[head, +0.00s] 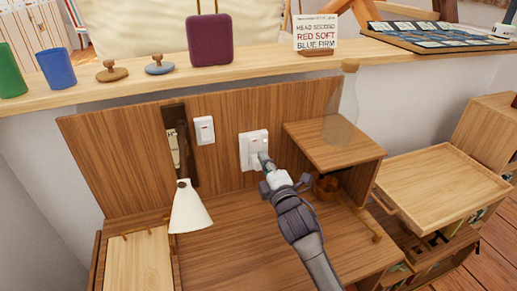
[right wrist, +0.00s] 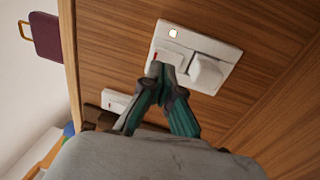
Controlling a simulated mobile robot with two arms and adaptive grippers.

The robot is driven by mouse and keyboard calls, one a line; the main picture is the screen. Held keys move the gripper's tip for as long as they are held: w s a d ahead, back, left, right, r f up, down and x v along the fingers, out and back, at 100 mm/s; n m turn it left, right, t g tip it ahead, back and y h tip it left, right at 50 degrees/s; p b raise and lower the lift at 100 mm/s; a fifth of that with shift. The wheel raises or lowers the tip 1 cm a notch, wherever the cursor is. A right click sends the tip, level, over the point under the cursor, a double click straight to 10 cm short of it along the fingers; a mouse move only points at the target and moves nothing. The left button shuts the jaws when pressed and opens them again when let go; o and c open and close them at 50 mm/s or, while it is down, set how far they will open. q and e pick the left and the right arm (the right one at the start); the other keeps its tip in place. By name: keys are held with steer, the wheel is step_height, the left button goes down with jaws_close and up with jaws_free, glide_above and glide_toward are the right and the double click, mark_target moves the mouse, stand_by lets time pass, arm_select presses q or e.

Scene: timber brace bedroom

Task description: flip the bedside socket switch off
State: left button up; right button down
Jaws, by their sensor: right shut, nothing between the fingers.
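The white socket plate (head: 247,142) is on the upright wooden panel, in front of my right gripper (head: 264,161). In the right wrist view the socket plate (right wrist: 222,51) shows a small light square, a rocker with a red mark, and a raised white block (right wrist: 207,75). My right gripper (right wrist: 162,76) is shut and empty, its fingertips at the rocker (right wrist: 169,56) beside the red mark. They cover part of the rocker, and I cannot tell whether they press it. My left gripper is not in view.
A smaller white switch (head: 204,130) sits left of the socket, and a white lamp shade (head: 190,209) stands in front of it. A wooden shelf box (head: 333,146) is close on the right. A ledge (head: 120,82) above carries cups, a purple case and a sign.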

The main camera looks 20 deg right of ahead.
mark_target(256, 142)
steer(key=w, duration=0.4)
steer(key=shift+w+a+r, duration=0.1)
steer(key=shift+w+r, duration=0.15)
steer(key=shift+w, duration=0.2)
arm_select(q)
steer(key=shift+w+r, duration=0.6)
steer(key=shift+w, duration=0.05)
arm_select(e)
steer(key=shift+w+r, duration=0.1)
steer(key=shift+r, duration=0.05)
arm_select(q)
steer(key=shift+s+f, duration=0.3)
arm_select(e)
steer(key=s+f, duration=0.1)
steer(key=s, duration=1.1)
steer(key=shift+d+f, duration=0.2)
steer(key=shift+f, duration=0.05)
